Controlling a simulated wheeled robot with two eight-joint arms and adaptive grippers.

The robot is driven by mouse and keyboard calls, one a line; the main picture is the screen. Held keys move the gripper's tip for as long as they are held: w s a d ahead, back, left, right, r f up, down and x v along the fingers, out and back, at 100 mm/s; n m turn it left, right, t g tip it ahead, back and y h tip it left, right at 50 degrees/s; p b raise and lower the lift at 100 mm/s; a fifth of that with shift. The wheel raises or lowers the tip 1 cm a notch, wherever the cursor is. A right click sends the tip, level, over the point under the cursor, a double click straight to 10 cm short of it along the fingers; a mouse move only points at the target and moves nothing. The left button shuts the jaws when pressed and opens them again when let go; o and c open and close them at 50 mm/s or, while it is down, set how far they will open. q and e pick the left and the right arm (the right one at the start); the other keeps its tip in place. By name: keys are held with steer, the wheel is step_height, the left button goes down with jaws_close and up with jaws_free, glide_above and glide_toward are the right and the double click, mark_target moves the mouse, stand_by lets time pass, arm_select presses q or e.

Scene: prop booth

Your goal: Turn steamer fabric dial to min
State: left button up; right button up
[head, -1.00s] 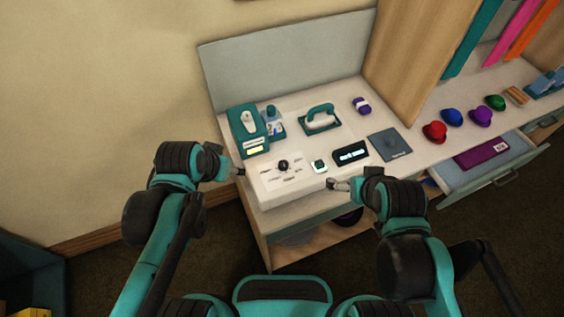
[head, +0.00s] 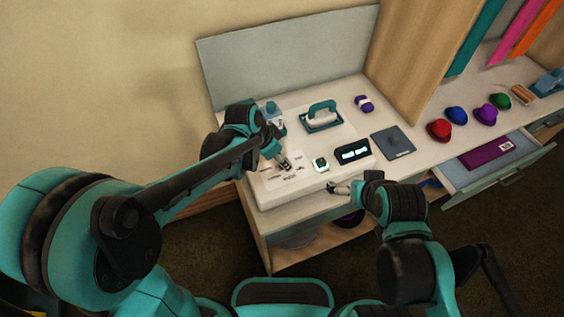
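A white steamer panel (head: 268,188) with printed markings sits at the front left of the counter. My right gripper (head: 336,188) hovers at the counter's front edge, right of the panel. It appears empty, and its finger opening is too small to judge.
A small green-lit button (head: 321,165) and a dark display (head: 352,152) are right of the dial. Behind stand a teal iron (head: 322,117) and a purple-white spool (head: 364,104). A grey mat (head: 393,143) lies right; an open drawer (head: 500,178) juts out.

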arm_select(q)
steer(key=shift+x, duration=0.9)
jaws_close()
